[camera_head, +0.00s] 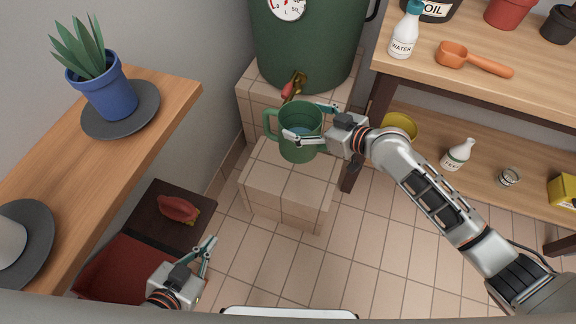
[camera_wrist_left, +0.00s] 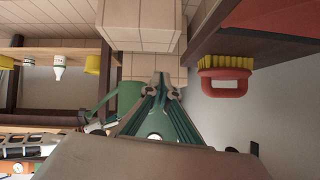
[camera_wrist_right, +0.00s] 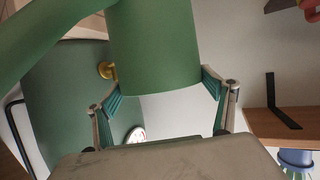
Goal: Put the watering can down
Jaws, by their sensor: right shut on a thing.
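The green watering can (camera_head: 299,149) is upright over the lower tiled step, just below the barrel's tap, with blue water showing inside. My right gripper (camera_head: 307,122) is shut on the can's body, one finger on either side. In the right wrist view the can (camera_wrist_right: 155,50) fills the space between the fingers (camera_wrist_right: 163,95). I cannot tell whether its base touches the step. My left gripper (camera_head: 207,252) is empty and shut at lower left, away from the can; its fingertips meet in the left wrist view (camera_wrist_left: 163,80).
The green barrel (camera_head: 310,45) with brass tap (camera_head: 293,86) stands behind on the tiled block (camera_head: 255,105). A wooden shelf unit (camera_head: 480,75) is at right, a plant shelf (camera_head: 155,95) at left. A red brush (camera_head: 177,208) lies on a dark surface. Front floor is clear.

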